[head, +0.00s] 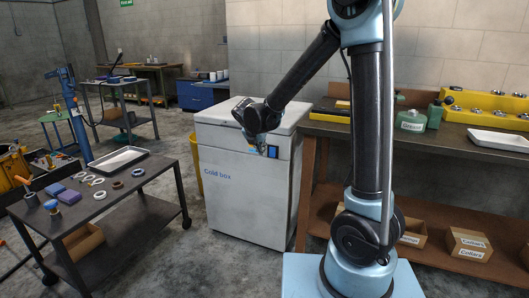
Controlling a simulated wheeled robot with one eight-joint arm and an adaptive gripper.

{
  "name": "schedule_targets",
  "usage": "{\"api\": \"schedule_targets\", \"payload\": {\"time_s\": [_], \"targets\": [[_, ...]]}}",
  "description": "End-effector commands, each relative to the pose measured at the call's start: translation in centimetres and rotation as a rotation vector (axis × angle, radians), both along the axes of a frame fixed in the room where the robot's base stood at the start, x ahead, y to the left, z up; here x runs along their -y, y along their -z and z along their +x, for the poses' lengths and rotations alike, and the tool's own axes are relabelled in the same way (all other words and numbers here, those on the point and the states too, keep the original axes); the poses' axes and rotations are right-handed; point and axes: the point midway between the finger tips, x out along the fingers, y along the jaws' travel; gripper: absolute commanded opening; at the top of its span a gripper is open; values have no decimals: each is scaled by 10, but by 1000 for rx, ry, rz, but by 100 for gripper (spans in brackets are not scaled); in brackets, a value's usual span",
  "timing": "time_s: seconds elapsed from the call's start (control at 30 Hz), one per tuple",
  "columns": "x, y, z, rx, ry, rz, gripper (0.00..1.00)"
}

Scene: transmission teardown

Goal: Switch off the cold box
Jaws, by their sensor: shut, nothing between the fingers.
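The cold box (236,185) is a white chest with blue "Cold box" lettering on its front, standing on the floor at the middle of the head view. Its lid is down. A small panel (272,151) with blue and dark parts sits at the upper right of its front; my wrist partly covers it, and I cannot make out a switch or its setting. My gripper (242,109), small and dark at the end of my arm, appears in front of the lid's front edge. It is shut and empty. I cannot tell whether it touches the box.
A dark cart (110,190) with tape rings, purple blocks and a white tray stands at the left. A workbench (340,133) at the right holds a yellow rack (487,107), a green container (411,120) and a tray. Open floor lies between cart and cold box.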

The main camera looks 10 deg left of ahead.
Motion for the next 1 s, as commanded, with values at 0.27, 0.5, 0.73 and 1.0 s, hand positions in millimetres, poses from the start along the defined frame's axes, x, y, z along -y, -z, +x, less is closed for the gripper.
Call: {"api": "schedule_targets", "payload": {"time_s": [0.27, 0.5, 0.73, 1.0], "targets": [[7, 31, 21, -1, 2, 1, 0], [12, 58, 39, 0, 2, 0, 0], [20, 73, 62, 0, 4, 0, 0], [25, 77, 82, 0, 1, 1, 0]]}}
